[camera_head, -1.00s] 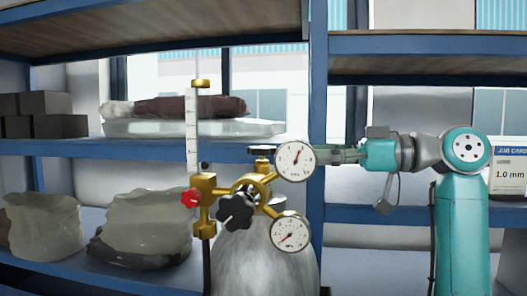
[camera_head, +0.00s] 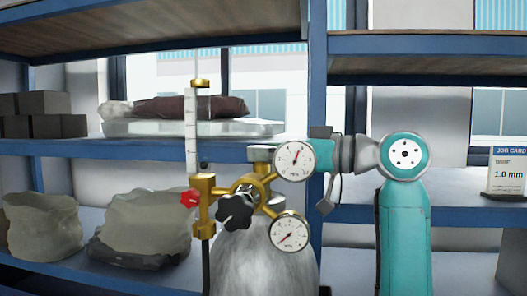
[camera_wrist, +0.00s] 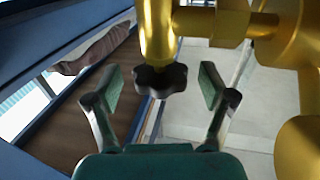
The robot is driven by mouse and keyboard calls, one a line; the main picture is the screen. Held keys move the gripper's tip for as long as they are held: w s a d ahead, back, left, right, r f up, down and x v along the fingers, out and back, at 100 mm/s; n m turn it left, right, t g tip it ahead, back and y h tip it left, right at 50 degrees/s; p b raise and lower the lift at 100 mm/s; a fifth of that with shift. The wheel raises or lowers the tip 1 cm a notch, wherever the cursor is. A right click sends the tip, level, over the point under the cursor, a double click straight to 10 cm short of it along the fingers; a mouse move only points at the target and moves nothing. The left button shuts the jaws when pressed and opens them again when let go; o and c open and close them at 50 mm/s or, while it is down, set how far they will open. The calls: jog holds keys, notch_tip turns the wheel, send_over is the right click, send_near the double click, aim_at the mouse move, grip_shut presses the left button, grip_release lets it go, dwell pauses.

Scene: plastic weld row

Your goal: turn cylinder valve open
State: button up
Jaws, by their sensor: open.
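The grey gas cylinder (camera_head: 262,262) stands before the shelves with a brass regulator (camera_head: 204,190) on top. Its dark valve knob (camera_wrist: 160,80) shows in the wrist view at the end of a brass stem, between my two open fingers, with a gap visible on each side. My gripper (camera_wrist: 162,86) is open and empty. In the head view my gripper reaches in from the right, partly hidden behind the upper gauge (camera_head: 294,160), and the valve knob cannot be made out there. A black star knob (camera_head: 235,208) and a red knob (camera_head: 190,198) sit on the regulator front.
A lower gauge (camera_head: 290,232) and a clear flow tube (camera_head: 192,125) stand close to my gripper. A blue shelf upright (camera_head: 318,60) is behind. Shelves hold dark boxes (camera_head: 60,125), pale sacks (camera_head: 145,225) and a job card (camera_head: 508,172).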

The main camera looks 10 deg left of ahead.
jog(key=shift+w+a, duration=0.1)
jog(key=shift+a, duration=0.3)
jog(key=c, duration=1.2)
jog(key=shift+o, duration=0.2)
jog(key=shift+g, duration=0.3)
jog(key=n+g, duration=0.2)
jog(key=shift+w+g+y, duration=0.1)
jog(key=shift+g+y, duration=0.2)
jog(key=shift+g, duration=0.1)
jog(key=shift+n+g, duration=2.1)
jog(key=shift+g, duration=1)
jog(key=shift+h, duration=0.4)
